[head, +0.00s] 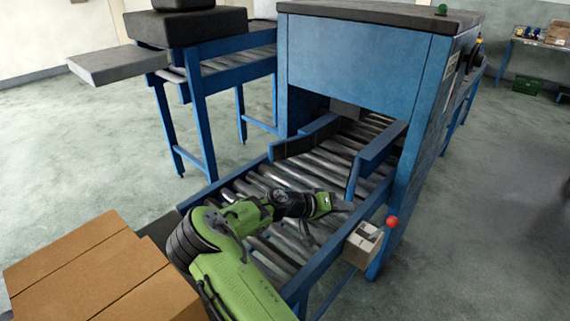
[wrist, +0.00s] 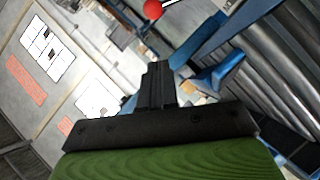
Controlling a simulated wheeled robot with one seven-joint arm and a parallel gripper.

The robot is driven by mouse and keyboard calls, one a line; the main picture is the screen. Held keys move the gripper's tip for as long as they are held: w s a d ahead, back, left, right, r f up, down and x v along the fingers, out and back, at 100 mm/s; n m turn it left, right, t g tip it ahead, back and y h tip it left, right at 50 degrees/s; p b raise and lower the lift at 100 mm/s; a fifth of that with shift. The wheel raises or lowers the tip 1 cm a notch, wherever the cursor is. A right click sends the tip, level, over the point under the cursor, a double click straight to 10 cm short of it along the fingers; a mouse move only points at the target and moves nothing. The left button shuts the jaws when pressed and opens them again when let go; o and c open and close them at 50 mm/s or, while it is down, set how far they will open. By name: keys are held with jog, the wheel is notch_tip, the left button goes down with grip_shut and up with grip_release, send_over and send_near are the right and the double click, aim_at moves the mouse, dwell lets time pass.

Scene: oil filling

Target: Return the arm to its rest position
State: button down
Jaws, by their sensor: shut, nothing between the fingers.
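My green and black arm reaches from the bottom of the head view over the roller conveyor (head: 275,185). My gripper (head: 345,207) is at its far end, above the rollers near the conveyor's right rail. In the wrist view my gripper (wrist: 158,72) shows as dark fingers closed together in the middle, with nothing held. The head view shows the fingers only small and dark against the rollers, so their exact height above them is hard to tell.
A blue machine housing (head: 355,60) stands over the conveyor ahead. A lever box with a red knob (head: 391,222) is right of my gripper; the knob shows in the wrist view (wrist: 152,9). Cardboard boxes (head: 95,270) stand at lower left. Open floor (head: 490,200) lies right.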

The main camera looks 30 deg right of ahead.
jog(key=s+a+r+n+t+y+p, duration=0.1)
jog(key=s+a+r+t+y+p, duration=0.1)
jog(key=a+r+y, duration=0.35)
jog(key=s+a+r+n+t+y+p, duration=0.1)
jog(key=s+a+r+y, duration=0.15)
jog(key=a, duration=0.55)
jog(key=s+a+r+n+t+y+p, duration=0.1)
jog(key=s+a+r+t+y+p, duration=0.15)
jog(key=a, duration=0.35)
jog(key=s+a+r+n+t+y+p, duration=0.2)
jog(key=s+a+r+n, duration=0.4)
jog(key=s+a+r, duration=0.4)
jog(key=s+a+t+y, duration=0.1)
jog(key=s+a, duration=0.1)
jog(key=shift+s+r, duration=0.15)
jog(key=shift+s, duration=0.15)
